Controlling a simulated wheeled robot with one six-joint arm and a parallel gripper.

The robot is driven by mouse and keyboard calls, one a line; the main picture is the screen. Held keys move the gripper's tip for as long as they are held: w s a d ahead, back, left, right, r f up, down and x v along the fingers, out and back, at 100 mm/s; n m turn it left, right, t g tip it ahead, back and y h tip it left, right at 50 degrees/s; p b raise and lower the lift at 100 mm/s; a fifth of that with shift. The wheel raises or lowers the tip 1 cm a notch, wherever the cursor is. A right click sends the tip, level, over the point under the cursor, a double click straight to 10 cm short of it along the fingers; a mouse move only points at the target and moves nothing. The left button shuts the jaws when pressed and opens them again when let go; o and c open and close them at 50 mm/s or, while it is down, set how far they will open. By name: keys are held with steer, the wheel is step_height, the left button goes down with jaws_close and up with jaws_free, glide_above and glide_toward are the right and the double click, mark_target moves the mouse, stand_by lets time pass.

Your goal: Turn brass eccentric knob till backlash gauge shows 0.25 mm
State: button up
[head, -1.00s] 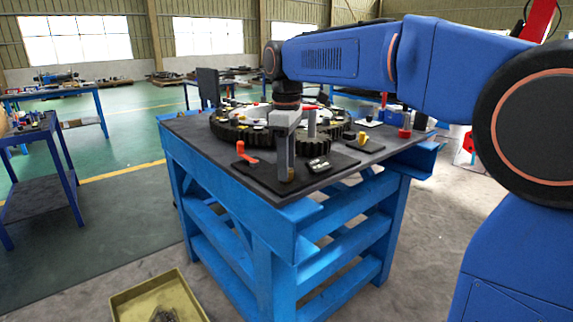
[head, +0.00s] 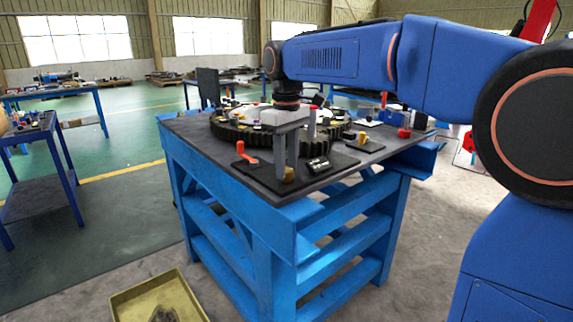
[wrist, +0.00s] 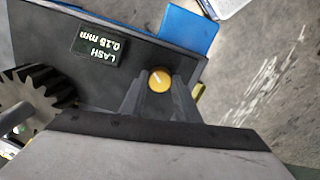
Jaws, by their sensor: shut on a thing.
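The brass knob (wrist: 160,79) is a round yellow disc with a pale mark line, seen upside up in the wrist view. My gripper (wrist: 158,90) is shut on it, with one dark finger on each side. In the head view my gripper (head: 286,170) points down at the knob (head: 289,174) near the table's front corner. The backlash gauge (wrist: 101,46) is a black display beside the knob, upside down in the wrist view. It appears to read LASH 0.15 mm. In the head view the gauge (head: 319,165) is too small to read.
A dark toothed gear (head: 318,156) lies close behind my gripper; its teeth also show in the wrist view (wrist: 38,92). A red lever (head: 246,153) stands to the left. The blue table (head: 225,165) ends just in front of the knob.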

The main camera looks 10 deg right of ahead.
mark_target(287, 170)
steer(key=m, duration=0.7)
steer(key=shift+r, duration=0.1)
stand_by(0.5)
steer(key=o, duration=1)
steer(key=shift+o, duration=0.2)
step_height(287, 170, up, 17)
steer(key=shift+r, duration=0.15)
